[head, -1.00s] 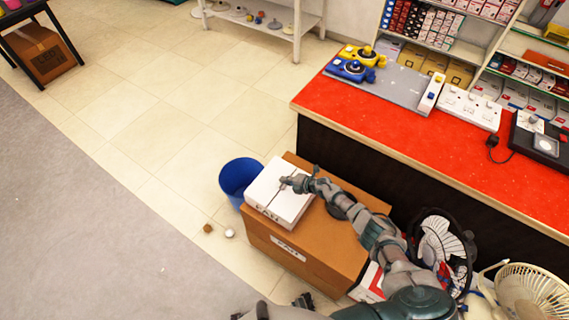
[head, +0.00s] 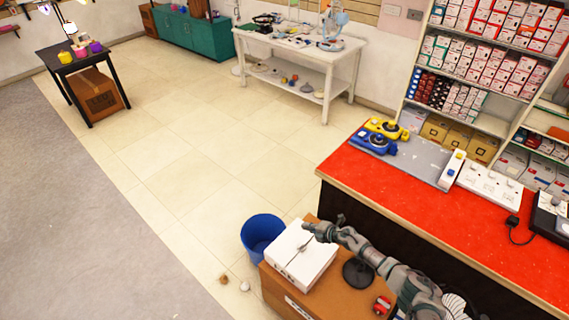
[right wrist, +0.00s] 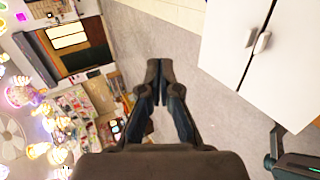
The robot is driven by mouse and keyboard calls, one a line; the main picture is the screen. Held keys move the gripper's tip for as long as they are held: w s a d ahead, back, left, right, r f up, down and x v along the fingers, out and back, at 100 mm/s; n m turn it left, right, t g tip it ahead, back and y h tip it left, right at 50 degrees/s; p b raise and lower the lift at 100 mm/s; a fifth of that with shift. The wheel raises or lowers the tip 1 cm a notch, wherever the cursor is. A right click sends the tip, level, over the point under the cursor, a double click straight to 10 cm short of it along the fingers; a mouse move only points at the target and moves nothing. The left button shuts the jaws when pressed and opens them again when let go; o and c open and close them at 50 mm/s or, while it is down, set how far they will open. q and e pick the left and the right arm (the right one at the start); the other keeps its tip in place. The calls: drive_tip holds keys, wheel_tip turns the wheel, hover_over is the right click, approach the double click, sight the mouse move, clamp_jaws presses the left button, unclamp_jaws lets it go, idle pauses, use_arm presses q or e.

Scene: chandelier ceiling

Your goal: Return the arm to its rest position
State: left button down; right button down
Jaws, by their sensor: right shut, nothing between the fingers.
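My right arm comes in from the lower right of the head view. Its gripper (head: 309,230) is over or in front of the white box (head: 300,265); I cannot tell if it touches it. In the right wrist view the two dark fingers (right wrist: 160,70) meet at the tips, with nothing between them. My left gripper is out of view.
The white box is on a brown cardboard box (head: 335,302), beside a blue bin (head: 262,232). The red-topped counter (head: 400,190) is close on the right. Two small balls lie on the tiled floor near the bin. Open floor (head: 190,160) lies to the left.

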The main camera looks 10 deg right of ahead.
drive_tip(key=s+a+r+m+t+h, duration=0.3)
drive_tip(key=s+a+r+m+t, duration=0.15)
drive_tip(key=s+a+m, duration=0.6)
drive_tip(key=s+d+m+g+h, duration=0.1)
drive_tip(key=s+d+m+g, duration=0.3)
drive_tip(key=s, duration=0.7)
drive_tip(key=s+d+m+g+h, duration=0.25)
drive_tip(key=s+m, duration=0.25)
drive_tip(key=s, duration=0.5)
drive_tip(key=s+d+m+g+h, duration=0.1)
drive_tip(key=s+d+m+g, duration=0.35)
drive_tip(key=s, duration=0.65)
drive_tip(key=s+f+x, duration=0.1)
drive_tip(key=s+x, duration=0.2)
drive_tip(key=x, duration=0.9)
drive_tip(key=s+x, duration=0.2)
drive_tip(key=x, duration=0.9)
drive_tip(key=s+d+f+g, duration=0.1)
drive_tip(key=s+d+f, duration=0.2)
drive_tip(key=s+f, duration=1.5)
drive_tip(key=shift+s+d+f, duration=0.2)
drive_tip(key=shift+s+f, duration=0.2)
drive_tip(key=shift+s, duration=0.05)
